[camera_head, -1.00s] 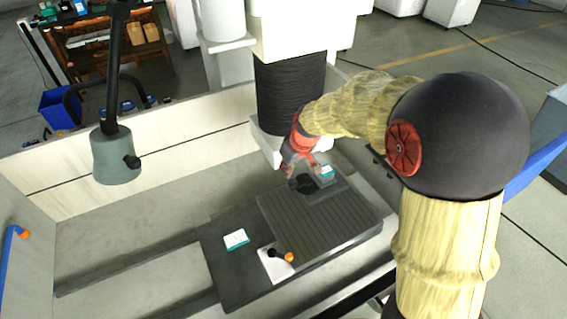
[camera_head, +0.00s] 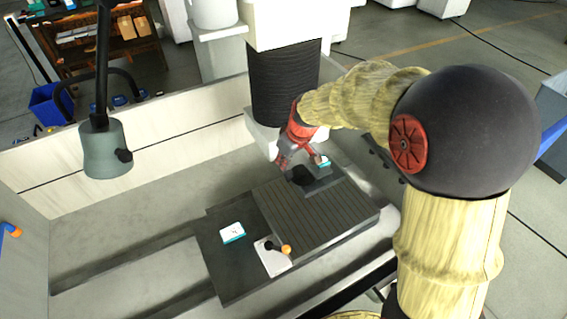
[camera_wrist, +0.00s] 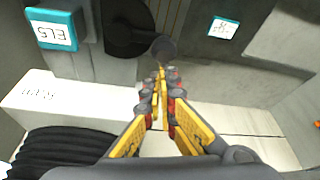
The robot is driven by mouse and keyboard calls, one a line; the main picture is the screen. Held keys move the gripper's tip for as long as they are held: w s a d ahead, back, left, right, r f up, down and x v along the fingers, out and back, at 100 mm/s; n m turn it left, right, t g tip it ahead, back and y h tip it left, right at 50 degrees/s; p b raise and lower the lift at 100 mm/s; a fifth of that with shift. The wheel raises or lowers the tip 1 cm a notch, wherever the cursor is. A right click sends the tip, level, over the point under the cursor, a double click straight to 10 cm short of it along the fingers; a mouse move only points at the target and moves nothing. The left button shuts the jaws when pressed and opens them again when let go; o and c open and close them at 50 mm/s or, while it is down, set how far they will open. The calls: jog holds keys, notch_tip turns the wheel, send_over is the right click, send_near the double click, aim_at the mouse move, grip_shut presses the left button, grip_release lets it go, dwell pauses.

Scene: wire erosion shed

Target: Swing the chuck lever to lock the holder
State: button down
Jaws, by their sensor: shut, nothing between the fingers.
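The chuck is a grey block (camera_head: 322,182) with a teal and white label, at the back of the slotted plate. In the wrist view its label (camera_wrist: 52,30) is at the upper left. The black chuck lever (camera_head: 302,175) is on the block's left side. In the wrist view the lever (camera_wrist: 128,28) shows a round dark hub and an arm ending in a round grey knob. My gripper (camera_wrist: 160,72) is shut and empty, its fingertips just below that knob in the picture; whether they touch cannot be told. In the head view my gripper (camera_head: 284,158) is above and left of the lever.
A black ribbed column (camera_head: 283,85) stands close behind my gripper. A white pad (camera_head: 272,262) with a black and an orange knob lies at the plate's front. A labelled card (camera_head: 232,232) lies on the dark plate. A grey lamp (camera_head: 104,150) hangs left. Pale tank walls enclose the area.

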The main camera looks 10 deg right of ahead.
aim_at(286, 176)
jog(key=shift+s+f+n+b, duration=0.15)
jog(key=shift+n+b, duration=0.15)
jog(key=shift+b, duration=0.15)
jog(key=s+n+b, duration=0.1)
jog(key=b, duration=0.1)
jog(key=n+y+b, duration=0.1)
jog(key=n+b, duration=0.1)
jog(key=shift+s+d+f+g, duration=0.1)
jog(key=shift+s+g, duration=0.25)
jog(key=shift+g, duration=0.05)
jog(key=s+n+b, duration=0.1)
jog(key=s+n+g+b, duration=0.1)
jog(key=n, duration=0.1)
jog(key=shift+d+n+b, duration=0.3)
jog(key=shift+d+b, duration=0.1)
jog(key=s+d+n, duration=0.1)
jog(key=n, duration=0.1)
jog(key=d+n+g+b, duration=0.1)
jog(key=n, duration=0.1)
jog(key=s+d+n+g, duration=0.1)
jog(key=n, duration=0.1)
jog(key=shift+s+d+r+n, duration=0.15)
jog(key=shift+s+r+n, duration=0.15)
jog(key=shift+n, duration=0.1)
jog(key=shift+d, duration=0.1)
